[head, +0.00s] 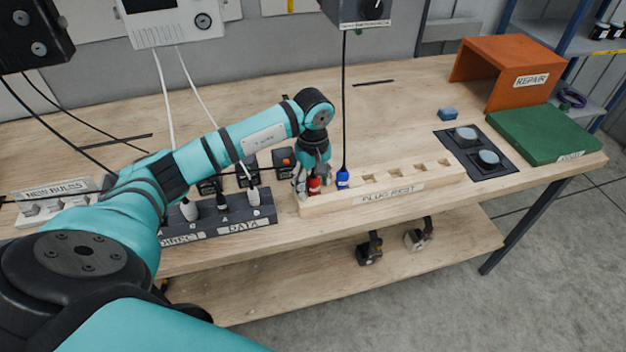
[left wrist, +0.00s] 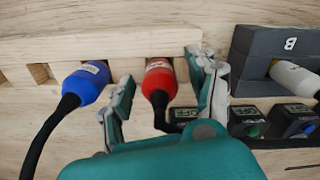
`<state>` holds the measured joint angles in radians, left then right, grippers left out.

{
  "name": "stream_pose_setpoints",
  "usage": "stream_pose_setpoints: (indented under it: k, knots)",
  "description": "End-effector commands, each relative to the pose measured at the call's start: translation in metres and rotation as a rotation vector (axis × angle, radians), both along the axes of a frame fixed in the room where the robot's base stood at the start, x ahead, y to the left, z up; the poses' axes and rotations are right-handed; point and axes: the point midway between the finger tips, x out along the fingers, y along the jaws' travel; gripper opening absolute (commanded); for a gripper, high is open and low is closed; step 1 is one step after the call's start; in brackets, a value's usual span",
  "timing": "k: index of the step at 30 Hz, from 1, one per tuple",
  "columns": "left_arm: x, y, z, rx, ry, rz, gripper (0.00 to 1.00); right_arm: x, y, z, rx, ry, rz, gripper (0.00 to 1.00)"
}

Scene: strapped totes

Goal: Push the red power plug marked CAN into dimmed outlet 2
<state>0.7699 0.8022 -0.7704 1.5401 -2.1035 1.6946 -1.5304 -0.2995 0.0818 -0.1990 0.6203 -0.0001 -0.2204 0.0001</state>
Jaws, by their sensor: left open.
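The red plug (head: 314,186) stands in the left end of the wooden plug rest (head: 450,171). In the left wrist view the red plug (left wrist: 159,82) sits in a slot of the rest, its black cable toward me. Its marking is too blurred to read. My left gripper (head: 313,181) is open at the red plug, with one finger on each side of it in the left wrist view (left wrist: 164,76). The dark outlet block (head: 262,212) is left of the rest, with DIRECT and DATA labels showing. My arm hides part of it, and I cannot make out dimmed outlet 2.
A blue plug (head: 342,179) stands close right of the red one. White plugs and a black plug occupy the outlet block. Small black boxes (head: 284,160) with knobs stand behind it. A hanging black cable runs down to the blue plug. The table's middle back is clear.

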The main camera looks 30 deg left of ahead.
Motion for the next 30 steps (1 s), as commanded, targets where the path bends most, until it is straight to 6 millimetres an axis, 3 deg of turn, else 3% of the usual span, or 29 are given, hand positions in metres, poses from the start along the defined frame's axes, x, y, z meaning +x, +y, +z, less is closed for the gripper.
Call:
stream_pose_setpoints:
  k: [8, 21, 22, 23, 30]
  knots:
    - [0.0000, 0.0000, -0.0013, 0.000, 0.000, 0.000, 0.58, -0.0004, 0.0002, 0.0001, 0.000, 0.000, 0.000, 0.40]
    - [0.0000, 0.0001, -0.0009, 0.000, 0.000, 0.000, 0.01, -0.0006, 0.0013, 0.0000, 0.002, 0.000, 0.001, 0.40]
    - [0.0000, 0.0001, -0.0009, 0.000, 0.000, 0.000, 0.00, -0.0006, 0.0015, 0.0000, 0.002, 0.000, 0.001, 0.40]
    - [0.0000, 0.0001, -0.0009, 0.000, 0.000, 0.000, 0.28, -0.0007, 0.0017, 0.0000, 0.002, 0.000, 0.000, 0.40]
    - [0.0001, 0.0002, -0.0008, 0.000, 0.000, 0.000, 0.00, -0.0007, 0.0033, 0.0000, 0.004, 0.001, 0.000, 0.40]
